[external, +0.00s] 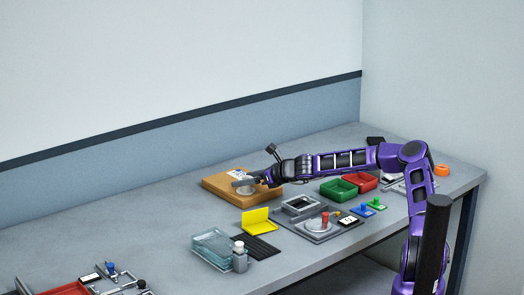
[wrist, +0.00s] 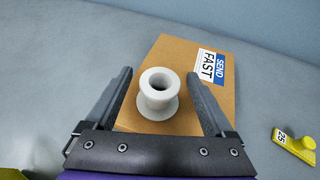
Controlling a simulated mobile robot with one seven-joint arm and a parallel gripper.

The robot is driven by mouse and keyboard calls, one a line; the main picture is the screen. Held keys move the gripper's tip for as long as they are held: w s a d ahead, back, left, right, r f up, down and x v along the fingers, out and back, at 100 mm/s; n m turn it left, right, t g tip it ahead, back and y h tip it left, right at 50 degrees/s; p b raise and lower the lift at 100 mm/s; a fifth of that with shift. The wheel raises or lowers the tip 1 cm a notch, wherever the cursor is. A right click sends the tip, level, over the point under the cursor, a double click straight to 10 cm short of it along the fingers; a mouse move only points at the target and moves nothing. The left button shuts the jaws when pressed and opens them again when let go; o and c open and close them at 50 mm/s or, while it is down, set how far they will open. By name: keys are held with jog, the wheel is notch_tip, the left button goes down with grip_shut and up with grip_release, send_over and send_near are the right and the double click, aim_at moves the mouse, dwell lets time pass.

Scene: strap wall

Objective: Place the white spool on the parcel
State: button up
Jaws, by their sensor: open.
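The white spool (wrist: 159,92) stands upright on the brown parcel (wrist: 180,55) in the wrist view. The parcel has a white and blue "SEND FAST" label near its far right part. My gripper (wrist: 161,88) is open, with one finger on each side of the spool and a gap showing on both sides. In the external view the parcel (external: 214,184) lies flat at the back of the bench, and my gripper (external: 248,186) is over it. The spool is hard to make out there behind the gripper.
A yellow tag piece (wrist: 294,142) marked 25 lies right of the parcel in the wrist view. In front of the parcel are a yellow folded stand (external: 256,219), clear trays (external: 213,247) and a grey fixture (external: 302,207). Green (external: 338,189) and red bins stand right.

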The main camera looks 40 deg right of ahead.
jog(key=shift+r, duration=0.15)
jog(key=shift+s+d, duration=0.15)
jog(key=shift+s, duration=0.2)
jog(key=v, duration=1.1)
jog(key=shift+s+r, duration=0.15)
